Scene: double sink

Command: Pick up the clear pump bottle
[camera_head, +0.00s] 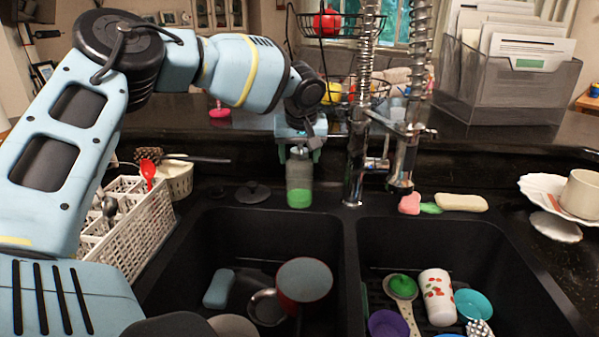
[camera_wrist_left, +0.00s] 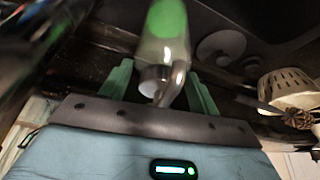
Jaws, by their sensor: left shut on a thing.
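The clear pump bottle (camera_head: 299,178) is upright behind the divider of the double sink, with green liquid at its bottom. My left gripper (camera_head: 300,146) reaches down from above and is shut on the bottle's upper part. In the left wrist view the bottle (camera_wrist_left: 165,42) lies between the green fingers of my left gripper (camera_wrist_left: 160,88), its pump top toward the palm. The pump top is mostly hidden by the gripper in the head view. I cannot tell whether the bottle's base touches the counter. My right gripper is not in view.
The metal faucet (camera_head: 355,150) stands close right of the bottle. A dark sink stopper (camera_head: 252,192) lies to its left, and a white utensil basket (camera_head: 135,225) is further left. A pink sponge (camera_head: 410,204) lies right of the faucet.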

